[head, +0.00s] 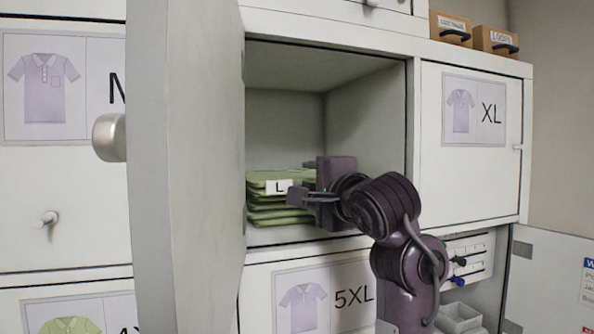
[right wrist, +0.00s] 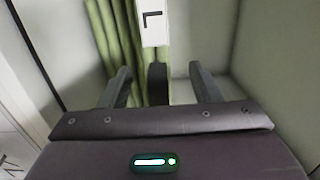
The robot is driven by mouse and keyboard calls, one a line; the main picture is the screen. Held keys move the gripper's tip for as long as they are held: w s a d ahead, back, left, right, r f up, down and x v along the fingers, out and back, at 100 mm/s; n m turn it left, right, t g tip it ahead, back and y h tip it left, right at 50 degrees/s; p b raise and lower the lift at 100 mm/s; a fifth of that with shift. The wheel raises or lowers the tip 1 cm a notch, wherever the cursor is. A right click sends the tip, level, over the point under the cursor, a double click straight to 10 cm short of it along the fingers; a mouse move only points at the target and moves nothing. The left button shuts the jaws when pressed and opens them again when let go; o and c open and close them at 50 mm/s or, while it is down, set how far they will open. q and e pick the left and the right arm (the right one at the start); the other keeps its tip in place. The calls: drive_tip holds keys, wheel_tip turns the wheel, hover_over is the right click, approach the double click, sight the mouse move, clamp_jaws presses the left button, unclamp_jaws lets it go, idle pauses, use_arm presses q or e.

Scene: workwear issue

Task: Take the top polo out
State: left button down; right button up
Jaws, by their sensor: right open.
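A stack of several folded green polos (head: 270,213) lies in the open compartment (head: 366,135), at its left side. The top polo (head: 258,178) has a white label with an L (head: 278,187) at its front. In the right wrist view the green stack (right wrist: 112,40) runs down the upper left, with the label (right wrist: 152,22) at top centre. My right gripper (head: 300,182) is open at the right front of the stack, near the label. In its wrist view the gripper (right wrist: 158,70) has nothing clearly held between its fingers. My left gripper is not in view.
The open door (head: 195,180) with a round knob (head: 108,137) stands left of the compartment. A closed XL door (head: 473,170) is at right and a 5XL door (head: 300,295) below. Boxes (head: 495,41) sit on top. Free room lies right of the stack.

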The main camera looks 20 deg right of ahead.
drive_tip(key=w, duration=0.2)
drive_tip(key=shift+w+a, duration=0.1)
drive_tip(key=shift+w, duration=0.25)
drive_tip(key=shift+f, duration=0.1)
drive_tip(key=c, duration=1.1)
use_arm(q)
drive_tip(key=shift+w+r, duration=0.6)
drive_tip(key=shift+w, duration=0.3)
use_arm(e)
drive_tip(key=shift+c, duration=0.6)
